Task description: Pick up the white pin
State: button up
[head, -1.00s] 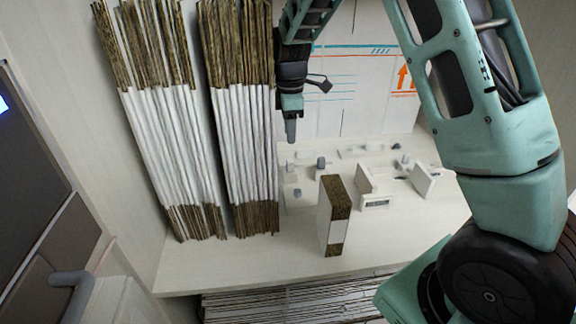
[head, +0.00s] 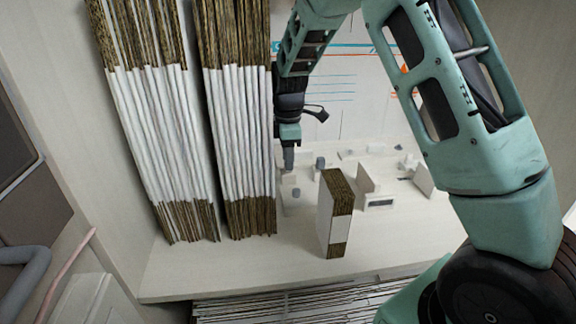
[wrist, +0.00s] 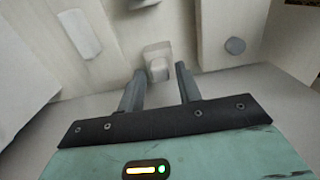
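In the wrist view, a small white piece (wrist: 157,62), which looks like the white pin, stands on a pale surface just beyond my fingertips. My gripper (wrist: 160,72) has its two grey fingers apart, with the piece showing in the gap between them. I cannot tell whether the tips reach around it. In the head view, my gripper (head: 288,165) points down over the left part of the pale tray of small parts. The white piece is hard to pick out there.
A grey round peg (wrist: 235,46) is to the right in the wrist view, and a flat white piece (wrist: 80,33) is at left. In the head view, a brown-and-white box (head: 335,215) stands in front of the tray. Tall bundled papers (head: 240,140) stand close left of my gripper.

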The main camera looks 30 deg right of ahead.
jog(key=c, duration=0.6)
notch_tip(320, 180, up, 8)
jog(key=p, duration=0.5)
jog(key=shift+r+p, duration=0.1)
jog(key=shift+p, duration=0.25)
jog(key=shift+c, duration=0.2)
